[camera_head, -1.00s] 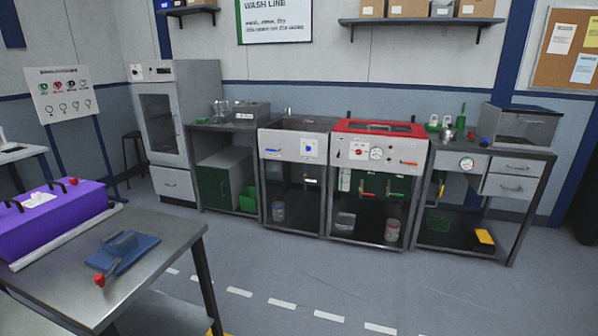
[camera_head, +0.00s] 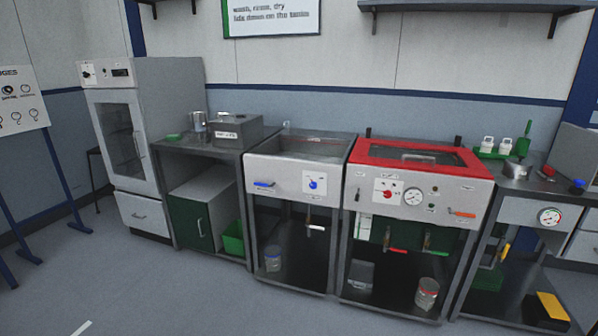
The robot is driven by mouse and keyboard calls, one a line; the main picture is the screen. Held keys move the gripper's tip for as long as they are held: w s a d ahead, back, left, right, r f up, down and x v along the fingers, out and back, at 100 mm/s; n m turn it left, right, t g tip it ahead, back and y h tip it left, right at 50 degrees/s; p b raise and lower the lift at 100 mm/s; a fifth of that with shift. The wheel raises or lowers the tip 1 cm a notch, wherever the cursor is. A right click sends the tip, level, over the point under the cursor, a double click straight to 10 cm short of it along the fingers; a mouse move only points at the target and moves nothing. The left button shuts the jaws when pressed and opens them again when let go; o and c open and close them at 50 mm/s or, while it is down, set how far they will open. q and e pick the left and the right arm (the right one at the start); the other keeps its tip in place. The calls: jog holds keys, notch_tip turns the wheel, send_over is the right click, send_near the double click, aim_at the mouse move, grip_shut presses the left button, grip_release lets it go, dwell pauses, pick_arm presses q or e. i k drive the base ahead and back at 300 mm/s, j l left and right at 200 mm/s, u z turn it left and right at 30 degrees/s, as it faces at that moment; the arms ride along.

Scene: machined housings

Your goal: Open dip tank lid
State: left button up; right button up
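A tank with a red top frame (camera_head: 467,162) stands in the wash line ahead, right of centre. Its dark lid (camera_head: 387,152) lies flat and shut within the frame, with a pale handle (camera_head: 420,157) on top. Its white front panel (camera_head: 366,190) carries a red knob, a round gauge and an orange lever. The labels are too small to read, so I cannot tell which is the dip tank. Neither gripper is in view.
A grey box (camera_head: 240,131) sits on the left counter beside a metal container (camera_head: 199,121). A tall cabinet (camera_head: 135,130) stands far left. A gauge counter (camera_head: 520,212) stands right. A shelf (camera_head: 470,18) hangs above. The floor in front is clear.

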aim_at(235, 118)
jog(key=i+j+u, duration=0.25)
jog(key=i, duration=0.5)
jog(key=i+j+u, duration=0.1)
jog(key=i+u, duration=0.15)
jog(key=i, duration=0.5)
